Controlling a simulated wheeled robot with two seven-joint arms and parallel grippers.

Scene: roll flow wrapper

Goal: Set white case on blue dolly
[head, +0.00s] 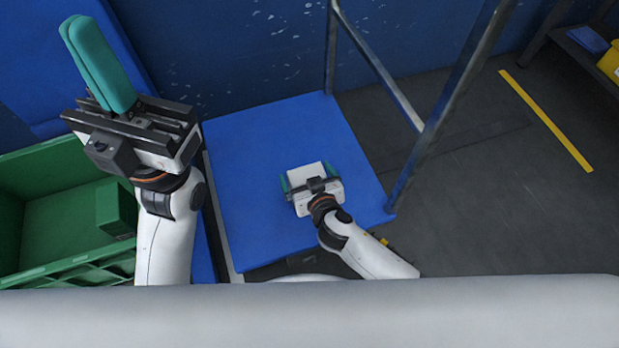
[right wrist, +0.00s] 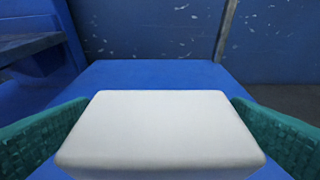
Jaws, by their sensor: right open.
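The white case (head: 306,172) is a pale block with rounded edges, over the middle of the blue dolly (head: 262,130) and apparently resting on its flat top. My right gripper (head: 307,177) is open around it, hiding part of it in the head view. In the right wrist view, the white case (right wrist: 160,132) lies between the two teal fingers, with the blue dolly top (right wrist: 155,75) behind it. Whether the fingers touch its sides is hard to tell. My left gripper (head: 98,62) is raised at the upper left, its teal fingers together and empty.
A green crate (head: 45,165) stands at the left. Metal posts (head: 455,100) rise along the dolly's right side, and a blue wall (head: 240,45) stands behind. The dark floor at the right has a yellow line (head: 545,120) and a shelf (head: 590,60).

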